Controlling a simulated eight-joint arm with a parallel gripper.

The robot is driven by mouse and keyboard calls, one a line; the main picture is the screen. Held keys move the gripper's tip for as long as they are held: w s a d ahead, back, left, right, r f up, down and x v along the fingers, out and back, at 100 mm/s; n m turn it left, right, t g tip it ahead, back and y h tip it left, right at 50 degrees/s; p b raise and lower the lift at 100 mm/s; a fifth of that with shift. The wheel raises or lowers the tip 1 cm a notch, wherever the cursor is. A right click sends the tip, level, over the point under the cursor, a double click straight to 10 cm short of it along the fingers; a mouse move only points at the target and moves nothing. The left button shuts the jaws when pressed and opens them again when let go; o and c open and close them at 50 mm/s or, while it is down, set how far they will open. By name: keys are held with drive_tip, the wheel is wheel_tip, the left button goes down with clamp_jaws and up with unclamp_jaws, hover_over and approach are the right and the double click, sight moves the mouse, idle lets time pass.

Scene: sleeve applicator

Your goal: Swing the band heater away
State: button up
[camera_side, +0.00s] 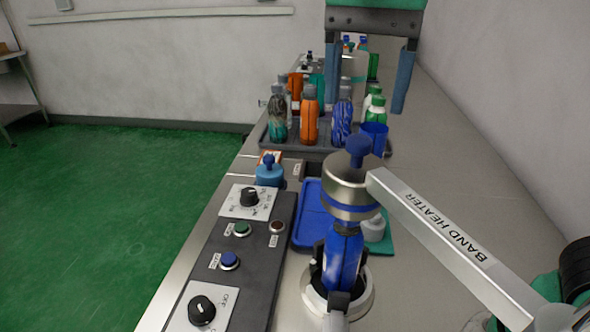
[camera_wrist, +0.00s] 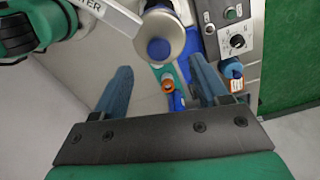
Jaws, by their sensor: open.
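The band heater (camera_side: 347,192) is a silver ring with a blue knob (camera_side: 358,147) on top. Its labelled metal arm (camera_side: 455,248) runs to a pivot at the lower right of the side view. The ring sits over the top of a blue bottle (camera_side: 343,260) that stands upright in a round holder. My gripper (camera_side: 365,108) is open and empty, with blue fingers pointing down, apart from the heater. In the wrist view my gripper (camera_wrist: 158,66) has the heater's silver top and blue knob (camera_wrist: 160,50) ahead between its fingertips. The bottle is hidden there.
A control panel (camera_side: 243,270) with dials and buttons lies left of the heater. A tray (camera_side: 309,155) of several bottles stands behind, with a blue cup (camera_side: 375,137) at its right. A blue tray (camera_side: 309,225) lies beside the heater. The bench (camera_side: 480,170) on the right is clear.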

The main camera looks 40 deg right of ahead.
sight(359, 138)
drive_tip(key=shift+f, duration=2.7)
clamp_jaws()
